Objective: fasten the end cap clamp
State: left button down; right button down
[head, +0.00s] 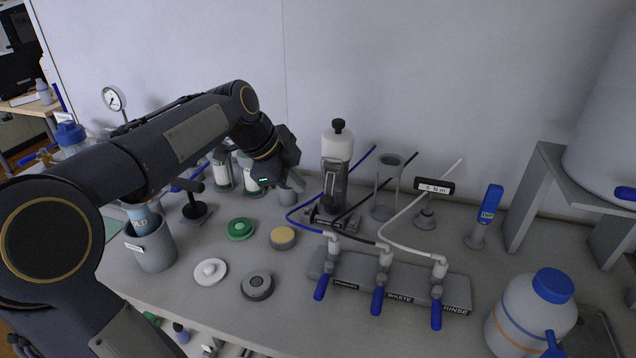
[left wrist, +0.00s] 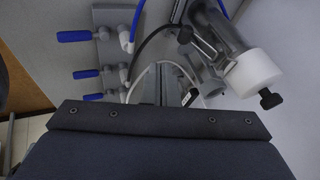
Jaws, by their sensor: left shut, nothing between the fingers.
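A clear column (head: 335,180) stands upright on a dark base near the wall. It has a white end cap (head: 337,146) with a black knob (head: 338,126) on top. A metal frame on the column's front may be the clamp; I cannot tell whether it is fastened. The left wrist view shows the column (left wrist: 222,42), white cap (left wrist: 252,73) and knob (left wrist: 270,98) at upper right. My left gripper (head: 280,170) is shut and empty, left of the column and apart from it. Its fingertips are hard to make out. My right gripper is not in view.
A valve manifold (head: 400,284) with blue levers stands in front of the column, with tubes running to it. Round caps, including a green one (head: 240,229), lie in front of my left gripper.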

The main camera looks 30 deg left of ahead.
pick_arm(q)
send_near(323, 202)
jog(key=s+d+f, duration=0.1)
jog(key=d+f, duration=0.2)
jog(key=shift+w+a+f+p, duration=0.1)
jog(key=shift+w+f+p, duration=0.1)
jog(key=shift+w+f, duration=0.55)
jog(key=shift+w+a+f+p, duration=0.2)
jog(key=shift+w+f, duration=0.25)
jog(key=shift+w, duration=0.55)
jog(key=f+t+b, duration=0.1)
jog(key=t+b, duration=0.1)
jog(key=b, duration=0.5)
jog(key=w+f+t+b, duration=0.1)
jog(key=f+b, duration=0.1)
jog(key=b, duration=0.5)
jog(key=shift+w+a+m+t+y+b, duration=0.1)
jog(key=shift+m+t+y+b, duration=0.2)
jog(key=shift+m+t+b, duration=0.1)
jog(key=shift+r+b, duration=0.15)
jog(key=shift+b, duration=0.4)
jog(key=shift+w+r+t, duration=0.1)
jog(key=shift+r+t, duration=0.05)
jog(key=shift+t, duration=0.15)
jog(key=shift+r, duration=0.1)
